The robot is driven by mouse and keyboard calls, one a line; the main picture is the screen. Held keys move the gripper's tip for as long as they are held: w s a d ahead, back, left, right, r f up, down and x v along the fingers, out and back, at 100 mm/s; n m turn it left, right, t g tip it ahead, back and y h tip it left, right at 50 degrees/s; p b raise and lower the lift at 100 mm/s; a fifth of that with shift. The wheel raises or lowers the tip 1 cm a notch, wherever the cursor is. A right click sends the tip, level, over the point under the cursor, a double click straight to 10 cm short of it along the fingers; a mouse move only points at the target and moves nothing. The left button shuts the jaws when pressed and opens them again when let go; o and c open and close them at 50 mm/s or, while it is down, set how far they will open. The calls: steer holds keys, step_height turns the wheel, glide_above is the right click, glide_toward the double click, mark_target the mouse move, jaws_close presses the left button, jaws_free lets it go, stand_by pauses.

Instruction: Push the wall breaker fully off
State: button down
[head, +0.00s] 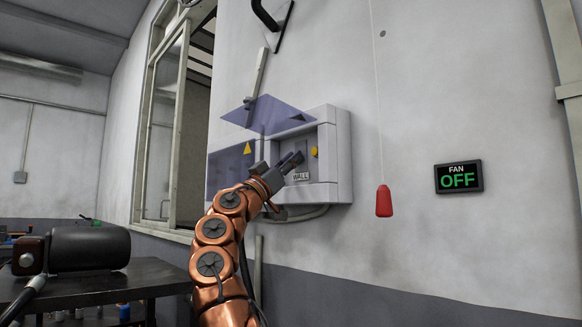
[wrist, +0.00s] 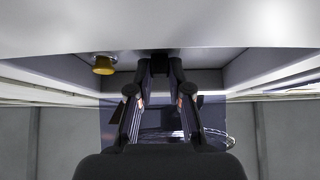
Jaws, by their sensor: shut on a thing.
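The grey breaker box (head: 343,160) is on the wall with its tinted clear cover (head: 268,115) swung up. The white WALL label (head: 300,177) shows inside it, below my gripper tips. My gripper (head: 291,163) reaches into the box opening from the lower left. In the wrist view my gripper (wrist: 160,68) has its fingertips together on the dark wall breaker lever (wrist: 159,62). The fingers cover most of the lever, so I cannot tell its exact position.
A yellow knob (head: 314,152) sits inside the box, right of my gripper, and shows in the wrist view (wrist: 103,65). A red pull handle (head: 384,201) hangs on a cord to the right. A sign (head: 459,177) reads FAN OFF. A dark bench (head: 130,280) stands lower left.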

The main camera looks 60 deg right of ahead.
steer(key=shift+f+h, duration=0.15)
steer(key=shift+h, duration=0.15)
stand_by(0.5)
steer(key=c, duration=1.1)
jaws_free()
steer(key=shift+v, duration=6)
